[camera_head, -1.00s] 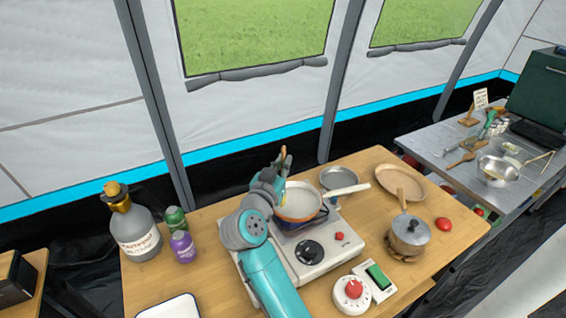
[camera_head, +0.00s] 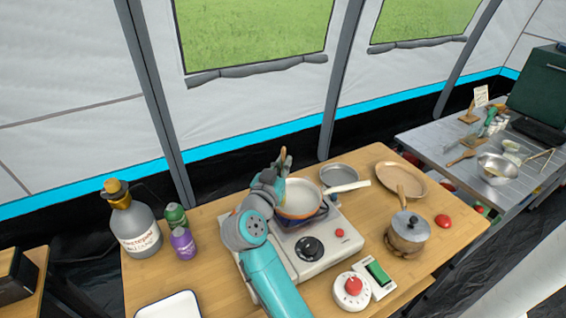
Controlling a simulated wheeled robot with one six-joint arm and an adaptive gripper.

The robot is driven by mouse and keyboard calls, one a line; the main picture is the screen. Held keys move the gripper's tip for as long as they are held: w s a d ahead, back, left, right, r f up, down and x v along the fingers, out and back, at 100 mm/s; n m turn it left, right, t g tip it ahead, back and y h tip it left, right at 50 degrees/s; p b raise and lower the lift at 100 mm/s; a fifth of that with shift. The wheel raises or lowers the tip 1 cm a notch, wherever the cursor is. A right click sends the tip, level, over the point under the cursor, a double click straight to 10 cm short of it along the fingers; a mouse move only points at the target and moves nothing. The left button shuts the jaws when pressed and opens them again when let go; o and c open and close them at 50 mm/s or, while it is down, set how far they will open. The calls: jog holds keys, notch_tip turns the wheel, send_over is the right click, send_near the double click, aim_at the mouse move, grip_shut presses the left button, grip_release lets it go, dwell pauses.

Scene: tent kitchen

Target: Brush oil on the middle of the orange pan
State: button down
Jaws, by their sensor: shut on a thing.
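The orange pan (camera_head: 300,197) sits on the burner of the white camping stove (camera_head: 306,262). It has an orange outside, a pale inside and a light handle pointing right. My gripper (camera_head: 281,180) is over the pan's left edge, shut on a brush (camera_head: 284,157). The brush's tan wooden handle sticks up above the jaws. Its bristles are hidden behind my gripper, so I cannot tell whether they touch the pan. No oil is clearly visible in the pan.
A grey bottle (camera_head: 136,226) and purple flask (camera_head: 183,243) stand left. A white tray (camera_head: 170,306) lies in front. A metal table (camera_head: 440,146) stands farther right.

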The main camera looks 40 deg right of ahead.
jog(key=shift+f, duration=0.35)
jog(key=shift+s+d, duration=2)
jog(key=shift+d, duration=1.8)
jog(key=shift+w+a, duration=0.85)
jog(key=shift+a, duration=0.3)
jog(key=shift+w+a, duration=0.8)
jog(key=shift+a, duration=0.3)
jog(key=shift+w+a, duration=0.85)
jog(key=shift+a, duration=0.3)
jog(key=shift+s+d, duration=1.45)
jog(key=shift+d, duration=2.75)
jog(key=w+a, duration=0.5)
jog(key=a, duration=0.2)
